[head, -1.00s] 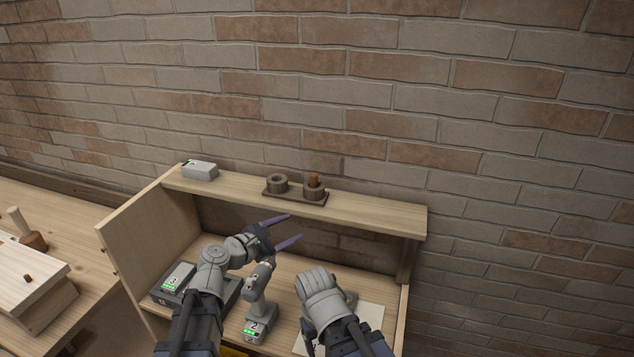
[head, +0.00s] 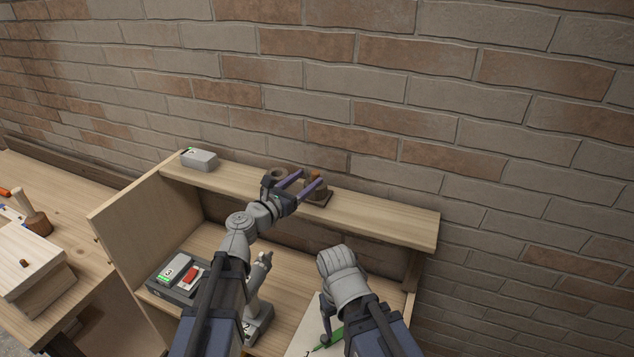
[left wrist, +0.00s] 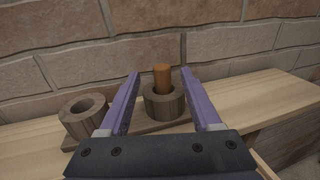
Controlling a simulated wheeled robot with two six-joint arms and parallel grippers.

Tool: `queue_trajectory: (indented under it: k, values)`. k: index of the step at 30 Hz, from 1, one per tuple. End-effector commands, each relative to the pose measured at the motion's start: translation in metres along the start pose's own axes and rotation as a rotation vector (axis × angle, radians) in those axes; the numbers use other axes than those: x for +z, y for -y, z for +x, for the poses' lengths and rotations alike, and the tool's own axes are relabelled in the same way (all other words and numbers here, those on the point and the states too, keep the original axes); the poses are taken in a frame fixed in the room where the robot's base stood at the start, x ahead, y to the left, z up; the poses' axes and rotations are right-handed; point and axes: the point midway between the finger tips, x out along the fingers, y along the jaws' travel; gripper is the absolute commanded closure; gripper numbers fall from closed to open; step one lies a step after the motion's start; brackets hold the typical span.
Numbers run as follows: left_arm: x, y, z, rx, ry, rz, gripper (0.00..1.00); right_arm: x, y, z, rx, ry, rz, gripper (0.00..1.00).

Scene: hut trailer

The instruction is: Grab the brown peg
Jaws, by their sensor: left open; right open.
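The brown peg (left wrist: 162,78) stands upright in the right one of two round wooden holders (left wrist: 165,104) in the left wrist view. In the head view the peg's top (head: 315,175) shows just past the purple fingers. My left gripper (head: 308,180) is open and empty at the shelf. In the left wrist view its fingers (left wrist: 161,75) are to either side of the peg, with the peg apart from both. My right gripper (head: 330,338) is low over the lower shelf, near a green marker, its fingers partly hidden.
The other holder (left wrist: 83,112) is empty, left of the peg. A grey battery (head: 199,159) sits at the upper shelf's left end. A charger (head: 178,276) and a drill (head: 257,308) are below. The shelf's right part is clear.

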Motion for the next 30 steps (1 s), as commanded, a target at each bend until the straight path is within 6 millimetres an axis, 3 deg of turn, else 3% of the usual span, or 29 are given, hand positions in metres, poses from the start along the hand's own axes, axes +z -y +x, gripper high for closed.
queue_trajectory:
  k: [4,11,21,29,30]
  values:
    - [-0.001,0.0,0.018,-0.003,0.0,0.001,0.35,0.0,0.0,0.001,0.0,0.0,0.0,0.28]
    - [-0.003,0.001,0.024,-0.002,-0.001,0.002,0.35,0.0,0.0,0.003,0.0,0.0,0.0,0.28]
    - [-0.01,0.001,0.068,-0.002,-0.001,0.002,0.35,-0.001,0.001,0.009,0.001,0.0,-0.002,0.28]
    - [-0.01,0.003,0.07,-0.001,-0.001,0.002,0.35,-0.001,0.001,0.009,0.001,0.0,-0.002,0.28]
    - [-0.01,0.003,0.07,-0.001,-0.001,0.002,0.4,-0.001,0.001,0.009,0.001,0.0,-0.002,0.28]
